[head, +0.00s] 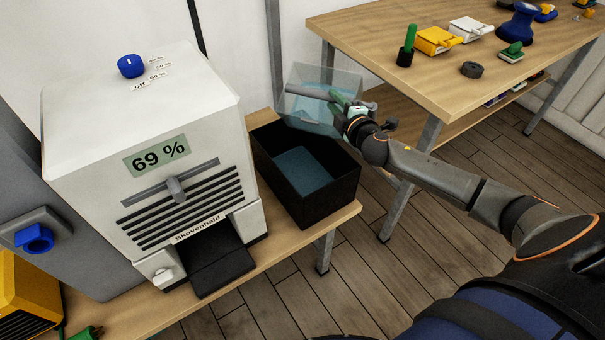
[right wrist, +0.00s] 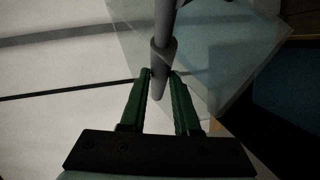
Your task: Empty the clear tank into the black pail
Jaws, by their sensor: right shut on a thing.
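The clear tank (head: 345,82) is a see-through, bluish box with a grey bar handle (head: 310,92). It is held up, tilted, at the far end of the black pail (head: 325,205). Blue water (head: 302,172) lies in the pail. My right gripper (head: 345,104) is shut on the tank's handle. In the right wrist view, its green fingers (right wrist: 162,74) close on the grey bar (right wrist: 163,50), with the clear tank wall (right wrist: 225,60) behind. Whether water is left in the tank is hard to tell. My left gripper is out of view.
A white dehumidifier (head: 140,110) reading 69 % stands left of the pail on a wooden bench (head: 280,262). A second table (head: 440,85) at upper right carries a yellow box (head: 434,40), a green-handled tool (head: 407,45) and other small items.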

